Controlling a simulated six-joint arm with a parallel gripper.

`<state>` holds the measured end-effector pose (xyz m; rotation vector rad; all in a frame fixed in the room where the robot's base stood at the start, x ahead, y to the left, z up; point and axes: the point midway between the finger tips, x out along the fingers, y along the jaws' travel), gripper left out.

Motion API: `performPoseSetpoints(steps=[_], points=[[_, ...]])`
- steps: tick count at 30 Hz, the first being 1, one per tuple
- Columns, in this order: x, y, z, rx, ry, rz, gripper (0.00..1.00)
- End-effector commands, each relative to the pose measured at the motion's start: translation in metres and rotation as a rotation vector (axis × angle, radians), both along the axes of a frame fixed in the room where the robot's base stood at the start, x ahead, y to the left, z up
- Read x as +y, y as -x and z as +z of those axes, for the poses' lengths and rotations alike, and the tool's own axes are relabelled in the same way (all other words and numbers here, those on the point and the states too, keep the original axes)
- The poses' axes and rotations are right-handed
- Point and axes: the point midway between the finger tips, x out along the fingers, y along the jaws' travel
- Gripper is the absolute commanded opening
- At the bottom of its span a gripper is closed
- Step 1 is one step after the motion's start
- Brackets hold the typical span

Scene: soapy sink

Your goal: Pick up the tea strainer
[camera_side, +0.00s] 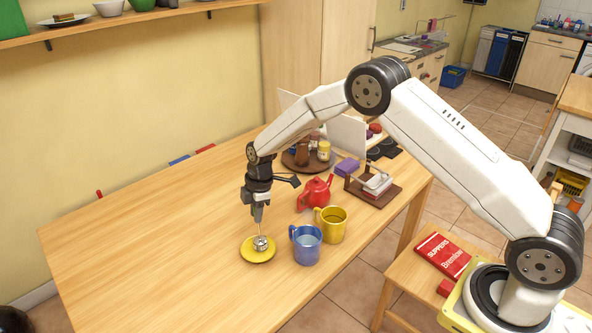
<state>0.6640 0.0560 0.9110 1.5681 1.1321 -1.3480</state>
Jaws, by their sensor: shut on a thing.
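The tea strainer (261,243) is a small silvery piece with a thin upright stem. It is at the yellow saucer (251,254) on the wooden table; I cannot tell whether it touches the saucer. My gripper (257,219) points straight down above the saucer and is shut on the top of the strainer. The fingertips are small in this view, and the exact grip is hard to make out.
A blue mug (306,247) and a yellow mug (331,226) stand close to the right of the saucer. A red teapot (315,193) is behind them. A round tray (294,163) with jars stands farther back. The table's left side is clear.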

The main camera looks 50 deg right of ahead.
Motion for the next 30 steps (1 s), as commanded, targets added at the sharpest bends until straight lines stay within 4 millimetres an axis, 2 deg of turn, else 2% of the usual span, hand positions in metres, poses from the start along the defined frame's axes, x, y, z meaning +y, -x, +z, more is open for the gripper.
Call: performPoseSetpoints(steps=[11,19,30], points=[[0.0,-0.001,0.006,-0.002,0.0,0.0,0.0],[0.0,0.0,0.032,-0.002,0.0,0.001,0.0],[-0.003,0.032,0.07,-0.001,-0.001,0.0,0.0]])
